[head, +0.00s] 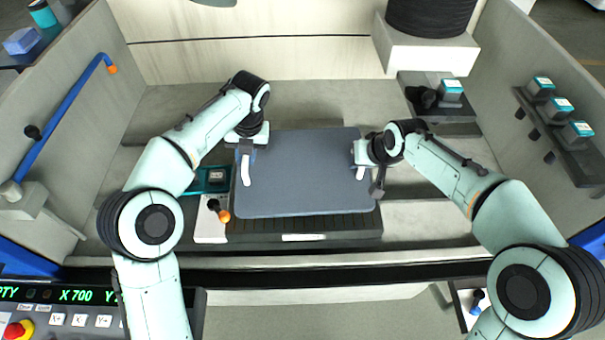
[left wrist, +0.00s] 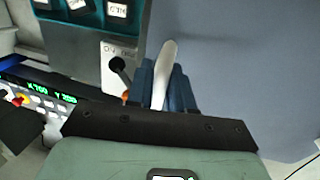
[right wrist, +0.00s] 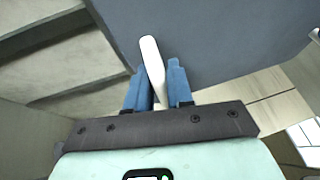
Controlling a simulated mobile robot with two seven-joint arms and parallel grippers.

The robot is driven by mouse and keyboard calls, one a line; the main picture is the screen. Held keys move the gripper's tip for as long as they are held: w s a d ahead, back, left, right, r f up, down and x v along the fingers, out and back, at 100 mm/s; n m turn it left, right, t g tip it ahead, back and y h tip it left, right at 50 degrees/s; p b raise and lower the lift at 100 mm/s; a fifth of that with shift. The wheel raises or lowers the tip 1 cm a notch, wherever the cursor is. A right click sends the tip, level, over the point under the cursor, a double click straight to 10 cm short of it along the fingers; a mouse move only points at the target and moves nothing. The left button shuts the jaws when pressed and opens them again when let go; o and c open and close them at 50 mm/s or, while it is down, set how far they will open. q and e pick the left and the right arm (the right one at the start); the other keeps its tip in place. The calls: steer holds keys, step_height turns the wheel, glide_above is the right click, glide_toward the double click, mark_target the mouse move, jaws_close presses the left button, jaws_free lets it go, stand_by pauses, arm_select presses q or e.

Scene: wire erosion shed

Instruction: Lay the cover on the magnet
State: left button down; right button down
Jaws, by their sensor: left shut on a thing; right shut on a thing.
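The cover (head: 305,175) is a flat blue-grey plate with a white handle at each side. My left gripper (head: 246,152) is shut on the left handle (head: 246,171); the left wrist view shows its blue fingers around this handle (left wrist: 167,65). My right gripper (head: 364,162) is shut on the right handle, which also shows in the right wrist view (right wrist: 151,60). The cover looks about level. The magnet (head: 330,226), a dark ribbed block, shows along the cover's front edge; the rest is hidden under the cover. I cannot tell whether they touch.
A switch box (head: 210,228) with an orange-tipped lever stands left of the cover, close to my left gripper. Teal boxes stand on a shelf (head: 575,155) at the right, another on a dark ledge (head: 450,127). A control panel (head: 60,315) is at front left.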

mark_target(357, 172)
arm_select(q)
steer(key=shift+d, duration=0.2)
arm_select(e)
steer(key=shift+a, duration=0.2)
